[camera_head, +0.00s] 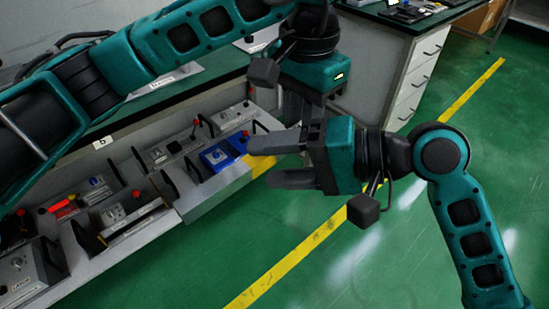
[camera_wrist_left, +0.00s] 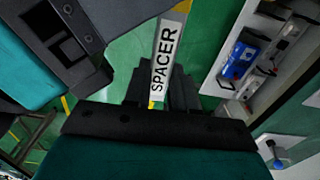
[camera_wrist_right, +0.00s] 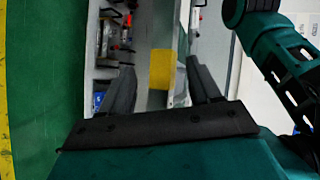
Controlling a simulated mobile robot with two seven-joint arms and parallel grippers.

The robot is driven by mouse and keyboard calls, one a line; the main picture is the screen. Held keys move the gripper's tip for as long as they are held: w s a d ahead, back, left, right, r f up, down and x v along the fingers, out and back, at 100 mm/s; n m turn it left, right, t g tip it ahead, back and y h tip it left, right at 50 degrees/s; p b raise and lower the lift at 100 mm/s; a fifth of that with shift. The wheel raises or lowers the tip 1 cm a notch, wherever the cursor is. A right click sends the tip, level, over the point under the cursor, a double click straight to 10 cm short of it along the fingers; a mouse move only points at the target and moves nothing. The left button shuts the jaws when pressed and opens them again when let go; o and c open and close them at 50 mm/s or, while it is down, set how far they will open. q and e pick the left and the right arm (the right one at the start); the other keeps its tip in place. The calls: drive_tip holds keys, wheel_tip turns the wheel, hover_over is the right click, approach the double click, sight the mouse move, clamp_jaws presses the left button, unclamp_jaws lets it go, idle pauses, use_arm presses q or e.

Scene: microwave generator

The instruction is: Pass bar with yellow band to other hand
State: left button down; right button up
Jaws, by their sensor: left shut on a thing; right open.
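The bar is a pale grey strip. In the left wrist view its SPACER label (camera_wrist_left: 165,55) faces up, and the bar runs out between my left fingers. My left gripper (camera_wrist_left: 157,85) is shut on the bar. In the right wrist view the bar's yellow band (camera_wrist_right: 162,70) shows between the spread fingers of my right gripper (camera_wrist_right: 163,88). The right gripper is open, with a finger on each side of the bar and visible gaps. In the head view my right gripper (camera_head: 268,160) points left, just below the left gripper, whose fingers are mostly hidden there.
A bench (camera_head: 205,195) with trays and switch panels stands at the left. A blue box (camera_head: 216,157) lies near the grippers. A white drawer cabinet (camera_head: 415,75) stands behind. The green floor (camera_head: 400,260) at the front right is clear.

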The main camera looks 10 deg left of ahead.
drive_tip(key=shift+a+f, duration=0.1)
drive_tip(key=shift+a, duration=0.2)
drive_tip(key=shift+c, duration=0.3)
clamp_jaws()
use_arm(q)
drive_tip(key=c, duration=0.8)
unclamp_jaws()
drive_tip(key=shift+c, duration=0.2)
